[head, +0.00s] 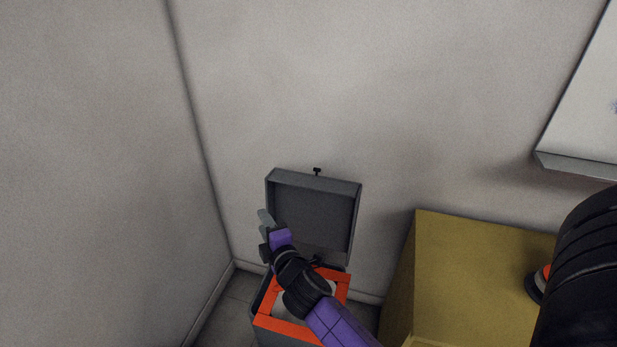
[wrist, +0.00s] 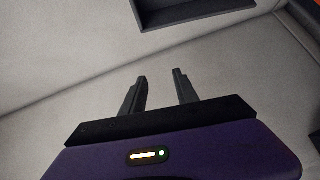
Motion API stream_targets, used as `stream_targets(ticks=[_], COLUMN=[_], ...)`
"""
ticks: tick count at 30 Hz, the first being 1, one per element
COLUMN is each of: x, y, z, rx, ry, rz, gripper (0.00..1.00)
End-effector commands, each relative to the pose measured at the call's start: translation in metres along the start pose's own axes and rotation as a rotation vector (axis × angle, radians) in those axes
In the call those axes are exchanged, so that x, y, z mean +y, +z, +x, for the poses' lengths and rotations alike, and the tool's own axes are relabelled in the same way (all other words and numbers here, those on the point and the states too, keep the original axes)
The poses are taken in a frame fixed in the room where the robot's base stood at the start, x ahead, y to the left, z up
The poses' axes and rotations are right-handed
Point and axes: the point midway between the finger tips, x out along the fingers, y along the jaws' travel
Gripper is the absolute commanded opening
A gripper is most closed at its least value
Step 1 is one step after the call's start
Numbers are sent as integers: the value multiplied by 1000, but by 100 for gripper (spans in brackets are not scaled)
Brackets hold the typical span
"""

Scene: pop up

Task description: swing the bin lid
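The grey bin (head: 262,296) stands on the floor near the wall corner, with an orange rim (head: 265,322) around its opening. Its grey lid (head: 315,215) stands up, swung open toward the back wall, with its hollow inner side facing me. My gripper (head: 263,232) is at the left edge of the lid, above the bin; whether it touches the lid I cannot tell. In the wrist view my gripper (wrist: 160,85) has its two fingers apart with nothing between them. The dark edge of the lid (wrist: 190,15) shows at the top there. My arm hides part of the bin's opening.
A yellow cabinet (head: 480,270) stands to the right of the bin, with a dark and orange round object (head: 538,285) on it. A white board (head: 590,110) hangs on the wall at upper right. Walls close in behind and to the left.

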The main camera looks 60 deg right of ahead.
Motion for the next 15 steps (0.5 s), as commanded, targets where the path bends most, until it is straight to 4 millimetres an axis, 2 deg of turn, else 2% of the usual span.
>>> stream_targets(ticks=[1,9,12,15], x=[15,62,72,66], y=[9,75,102,125], z=[16,79,91,91], rx=[-46,-334,-442,-521], ry=[1,-108,-204,-323], rz=[-73,-592,-816,-1034], gripper=[36,36,36,36])
